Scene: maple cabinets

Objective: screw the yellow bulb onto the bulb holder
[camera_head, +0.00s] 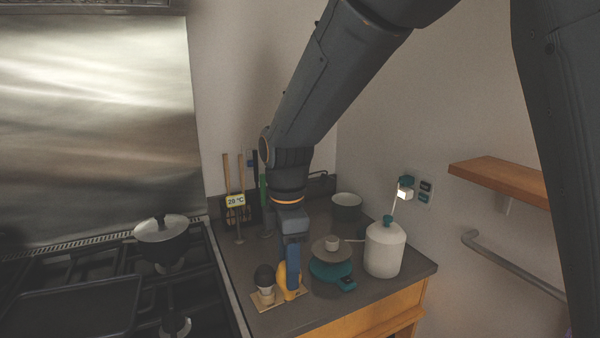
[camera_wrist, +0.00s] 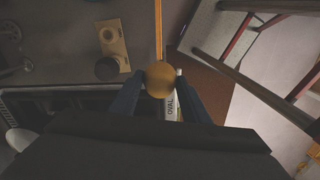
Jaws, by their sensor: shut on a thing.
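My gripper (camera_head: 290,267) is shut on the yellow bulb (camera_head: 282,281). In the wrist view the yellow bulb (camera_wrist: 160,79) sits between the two fingertips of my gripper (camera_wrist: 159,88). A light wooden board (camera_wrist: 122,48) lies on the counter, left of the held bulb in the wrist view. An empty bulb holder (camera_wrist: 107,35) shows on it, beside a black bulb (camera_wrist: 107,68). The bulb looks apart from the holder in the wrist view.
The counter's front edge (camera_head: 385,318) is close. A wooden shelf (camera_head: 505,183) juts from the right wall.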

